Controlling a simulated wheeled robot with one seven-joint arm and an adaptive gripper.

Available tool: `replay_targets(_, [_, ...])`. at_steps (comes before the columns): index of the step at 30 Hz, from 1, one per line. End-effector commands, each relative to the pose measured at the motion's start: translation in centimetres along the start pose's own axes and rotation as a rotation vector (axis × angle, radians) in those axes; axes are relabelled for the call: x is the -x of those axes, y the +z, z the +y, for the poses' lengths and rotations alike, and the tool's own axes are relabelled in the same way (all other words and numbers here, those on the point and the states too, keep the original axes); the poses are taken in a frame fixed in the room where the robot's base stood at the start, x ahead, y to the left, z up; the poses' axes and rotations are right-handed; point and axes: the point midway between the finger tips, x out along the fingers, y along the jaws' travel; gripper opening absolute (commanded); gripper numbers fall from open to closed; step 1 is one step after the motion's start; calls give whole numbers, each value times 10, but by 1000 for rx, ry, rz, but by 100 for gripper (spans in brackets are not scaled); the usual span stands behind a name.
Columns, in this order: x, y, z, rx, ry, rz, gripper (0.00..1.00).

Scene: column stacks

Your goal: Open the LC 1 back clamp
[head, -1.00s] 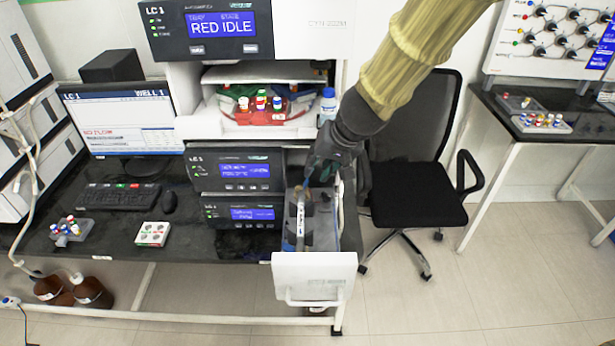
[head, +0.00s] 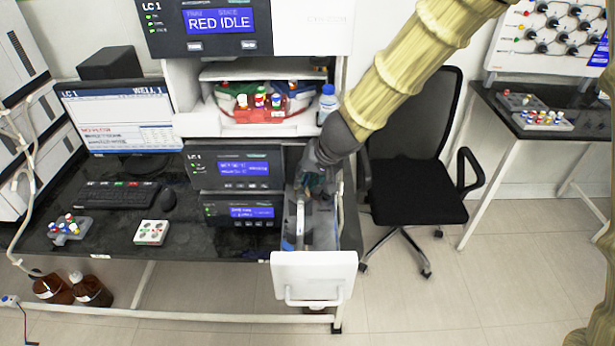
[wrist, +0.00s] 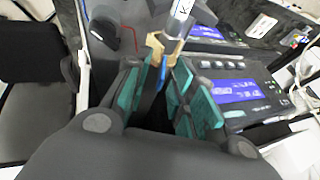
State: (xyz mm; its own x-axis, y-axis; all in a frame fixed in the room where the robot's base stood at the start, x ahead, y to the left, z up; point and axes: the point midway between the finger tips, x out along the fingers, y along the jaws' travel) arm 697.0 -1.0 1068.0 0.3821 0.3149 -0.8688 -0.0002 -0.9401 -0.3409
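The pulled-out column drawer (head: 312,277) of the LC 1 stack holds a silver column (head: 300,222) lying lengthwise. My gripper (head: 312,184) is low over the back end of the drawer and hides the back clamp in the head view. In the wrist view the teal-padded fingers of my gripper (wrist: 163,92) are apart. A small blue part (wrist: 162,70), which looks like the back clamp, shows between and just beyond them beside a tan fitting (wrist: 156,45). The column end (wrist: 180,15) shows above it. I cannot tell whether a finger touches the blue part.
Dark LC 1 modules with blue screens (head: 246,170) stand left of the drawer. A red tray of vials (head: 262,113) and a blue-capped bottle (head: 327,103) sit above. An office chair (head: 415,190) stands close on the right. Open floor lies in front.

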Motion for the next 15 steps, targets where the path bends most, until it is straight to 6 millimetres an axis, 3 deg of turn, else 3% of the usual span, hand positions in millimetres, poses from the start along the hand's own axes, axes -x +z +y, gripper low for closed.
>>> replay_targets(7, [0, 0, 0, 0, 0, 0, 25])
replay_targets(8, [0, 0, 0, 0, 0, 0, 24])
replay_targets(12, [0, 0, 0, 0, 0, 0, 0])
replay_targets(15, [0, 0, 0, 0, 0, 0, 0])
